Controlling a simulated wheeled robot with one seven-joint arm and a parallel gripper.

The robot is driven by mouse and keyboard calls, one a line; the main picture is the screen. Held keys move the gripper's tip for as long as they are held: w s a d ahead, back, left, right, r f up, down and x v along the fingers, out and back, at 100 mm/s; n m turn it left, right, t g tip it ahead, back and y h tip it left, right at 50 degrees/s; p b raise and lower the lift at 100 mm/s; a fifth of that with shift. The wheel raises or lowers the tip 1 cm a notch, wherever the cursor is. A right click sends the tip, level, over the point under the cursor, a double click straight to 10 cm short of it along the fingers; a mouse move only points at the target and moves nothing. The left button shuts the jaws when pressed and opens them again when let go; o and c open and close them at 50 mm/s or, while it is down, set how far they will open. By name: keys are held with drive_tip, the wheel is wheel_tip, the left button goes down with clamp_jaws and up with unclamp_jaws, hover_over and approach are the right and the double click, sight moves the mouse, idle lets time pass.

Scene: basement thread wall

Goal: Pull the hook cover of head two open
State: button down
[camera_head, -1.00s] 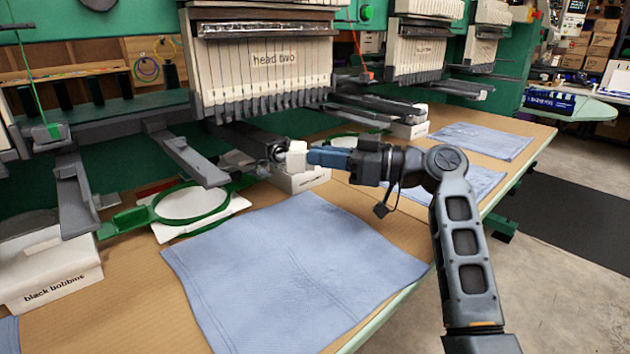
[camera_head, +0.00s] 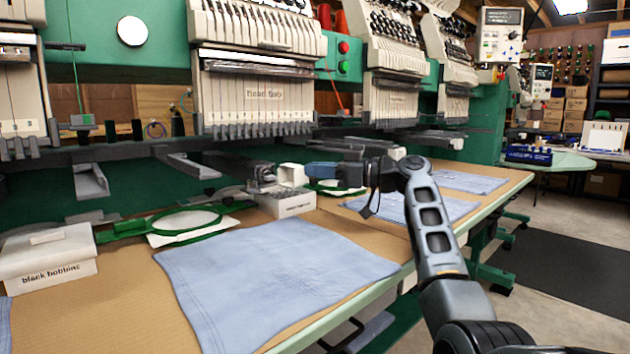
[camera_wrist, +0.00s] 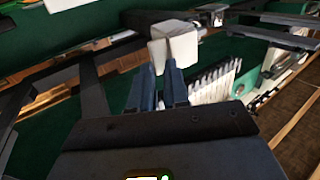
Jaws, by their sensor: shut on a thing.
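The hook cover of head two (camera_head: 293,175) is a small white boxy piece at the front end of the dark lower arm under the sewing head labelled "head two" (camera_head: 264,93). My gripper (camera_head: 309,174) reaches it from the right and is shut on it. In the wrist view the white cover (camera_wrist: 174,42) sits at the tips of the blue fingers of my gripper (camera_wrist: 172,72). A metallic rounded hook part (camera_head: 263,173) shows just left of the cover. Whether the cover is still touching the lower arm is hard to tell.
A white box (camera_head: 286,204) stands just below the cover. A blue cloth (camera_head: 270,270) lies on the table in front. A green hoop (camera_head: 186,222) and a box labelled "black bobbins" (camera_head: 45,262) are at left. Other lower arms project nearby.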

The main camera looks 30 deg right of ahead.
drive_tip(key=shift+w+a+r, duration=0.2)
drive_tip(key=shift+a, duration=0.6)
drive_tip(key=c, duration=1.3)
unclamp_jaws()
drive_tip(key=v, duration=0.6)
drive_tip(key=p+v, duration=0.1)
drive_tip(key=v, duration=0.2)
drive_tip(key=shift+w+d+f, duration=0.2)
drive_tip(key=shift+w+d, duration=0.1)
drive_tip(key=shift+d, duration=0.15)
drive_tip(key=shift+d, duration=0.1)
